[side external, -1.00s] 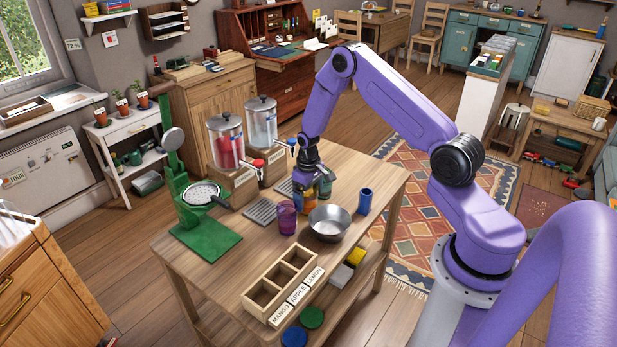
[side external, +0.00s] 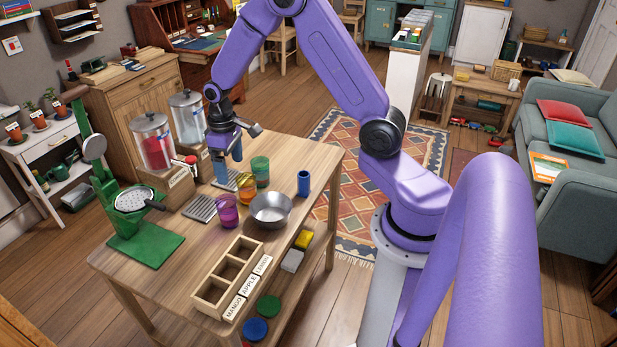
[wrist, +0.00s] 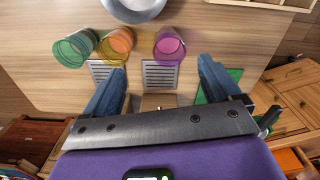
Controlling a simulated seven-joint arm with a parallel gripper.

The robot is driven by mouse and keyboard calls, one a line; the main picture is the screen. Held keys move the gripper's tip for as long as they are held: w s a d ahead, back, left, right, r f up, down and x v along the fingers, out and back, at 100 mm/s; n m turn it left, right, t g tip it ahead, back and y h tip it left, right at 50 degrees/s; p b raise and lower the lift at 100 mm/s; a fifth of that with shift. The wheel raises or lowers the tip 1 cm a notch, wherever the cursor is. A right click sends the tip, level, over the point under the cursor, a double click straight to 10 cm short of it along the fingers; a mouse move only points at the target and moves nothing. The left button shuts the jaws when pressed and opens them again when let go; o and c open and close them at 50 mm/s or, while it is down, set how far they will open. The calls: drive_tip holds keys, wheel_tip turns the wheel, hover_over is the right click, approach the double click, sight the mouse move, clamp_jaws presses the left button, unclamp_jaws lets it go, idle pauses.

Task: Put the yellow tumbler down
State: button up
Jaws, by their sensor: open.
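The yellow tumbler (side external: 246,188), orange-yellow and see-through, stands upright on the wooden table between the green tumbler (side external: 260,171) and the purple tumbler (side external: 227,212). In the wrist view the yellow tumbler (wrist: 116,42) is seen from above, close beside or touching the green tumbler (wrist: 74,48), with the purple tumbler (wrist: 169,46) apart to the right. My gripper (side external: 228,162) is open and empty, raised above the table behind the tumblers, near the dispensers. The wrist view shows its two blue fingers (wrist: 158,78) spread wide, with nothing between them.
A metal bowl (side external: 271,210) and a blue cup (side external: 304,183) stand to the right. Two drink dispensers (side external: 153,143) stand behind, with grey drip trays (side external: 200,208) before them. A green press (side external: 128,205) is at left; a labelled wooden box (side external: 217,291) is in front.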

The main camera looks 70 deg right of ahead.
drive_tip(key=s+a+r+n, duration=0.5)
drive_tip(key=s+a+r, duration=0.4)
drive_tip(key=s+a, duration=0.4)
drive_tip(key=s+r+n, duration=0.1)
drive_tip(key=s+n, duration=0.1)
drive_tip(key=s, duration=0.6)
drive_tip(key=s+d+r+n, duration=0.1)
drive_tip(key=s+r+n, duration=0.1)
drive_tip(key=s, duration=0.7)
drive_tip(key=shift+d+n, duration=0.2)
drive_tip(key=shift+n, duration=0.4)
